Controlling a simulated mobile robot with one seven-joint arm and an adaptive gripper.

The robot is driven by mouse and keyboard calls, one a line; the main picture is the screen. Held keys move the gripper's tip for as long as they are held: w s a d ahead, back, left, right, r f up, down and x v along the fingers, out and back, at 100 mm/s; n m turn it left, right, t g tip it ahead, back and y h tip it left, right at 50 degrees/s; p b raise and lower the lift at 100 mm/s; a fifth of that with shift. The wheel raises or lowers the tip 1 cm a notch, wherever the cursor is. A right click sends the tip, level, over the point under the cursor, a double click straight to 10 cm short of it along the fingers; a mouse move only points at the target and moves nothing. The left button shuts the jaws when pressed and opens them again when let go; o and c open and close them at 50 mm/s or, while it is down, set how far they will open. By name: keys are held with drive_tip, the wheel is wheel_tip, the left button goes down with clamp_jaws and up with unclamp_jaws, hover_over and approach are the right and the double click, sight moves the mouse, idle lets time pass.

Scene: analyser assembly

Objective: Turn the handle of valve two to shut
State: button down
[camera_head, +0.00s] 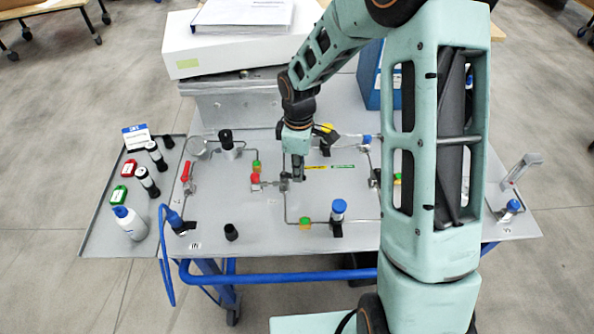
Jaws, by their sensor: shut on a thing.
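A grey panel (265,210) on the table carries thin metal tubing with several valves and fittings. My gripper (298,177) reaches down to the middle of the panel, beside a small metal valve (284,183). Its fingers are shut on a small handle there, which they mostly hide. I cannot read a valve number or tell the handle's angle. A red fitting (255,178) sits just left of this valve. A red-handled valve (186,172) stands further left on the panel.
A blue-capped part (338,208), a black knob (231,232) and a green-and-orange fitting (305,224) stand in front. My arm hides the panel's right part.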

drive_tip(key=shift+w+n+p, duration=0.35)
drive_tip(key=shift+w+n, duration=0.1)
drive_tip(key=shift+n, duration=0.75)
drive_tip(key=c, duration=2)
unclamp_jaws()
drive_tip(key=shift+o, duration=0.2)
wheel_tip(320, 180, up, 12)
